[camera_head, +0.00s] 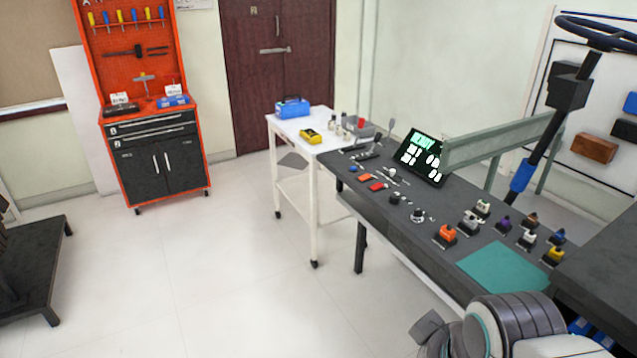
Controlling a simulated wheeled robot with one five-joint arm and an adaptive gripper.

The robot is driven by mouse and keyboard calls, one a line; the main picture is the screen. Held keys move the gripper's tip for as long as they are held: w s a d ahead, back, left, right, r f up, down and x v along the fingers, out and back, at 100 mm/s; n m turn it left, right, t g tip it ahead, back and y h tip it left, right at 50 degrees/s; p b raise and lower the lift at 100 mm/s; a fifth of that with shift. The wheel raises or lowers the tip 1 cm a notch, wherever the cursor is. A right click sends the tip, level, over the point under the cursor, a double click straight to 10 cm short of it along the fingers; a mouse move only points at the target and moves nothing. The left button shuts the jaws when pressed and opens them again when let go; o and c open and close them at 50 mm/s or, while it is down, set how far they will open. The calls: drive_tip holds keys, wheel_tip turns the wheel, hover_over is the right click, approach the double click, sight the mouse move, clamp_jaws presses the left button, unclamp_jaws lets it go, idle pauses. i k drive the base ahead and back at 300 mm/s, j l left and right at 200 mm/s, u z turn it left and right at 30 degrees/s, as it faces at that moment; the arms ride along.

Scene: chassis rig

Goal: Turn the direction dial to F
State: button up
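Small controls stand on the dark bench (345,170). A round dark knob with pale marks (418,215) sits near its front edge, and a smaller black knob (395,198) is just to its left. Either may be the direction dial. Their letters and pointer settings are too small to read. My gripper (430,328) shows only in part at the bottom edge, as a dark grey piece beside my arm. It is in front of the bench and well apart from both knobs. Its fingertips cannot be made out, so its opening is unclear.
A lit display (421,155) stands behind the knobs. Several coloured push-blocks, including an orange one (446,235), and a teal mat (503,264) lie to the right. A steering wheel (600,32) rises at right. A white cart (300,144) adjoins the bench.

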sight(394, 198)
drive_tip(key=i+u, duration=0.35)
drive_tip(key=i, duration=1.2)
drive_tip(key=i+z, duration=0.2)
drive_tip(key=i, duration=0.2)
drive_tip(key=i+j+z, duration=0.15)
drive_tip(key=i, duration=0.25)
drive_tip(key=i+j+z, duration=0.2)
drive_tip(key=i, duration=0.2)
drive_tip(key=i+j+z, duration=0.2)
drive_tip(key=i, duration=0.2)
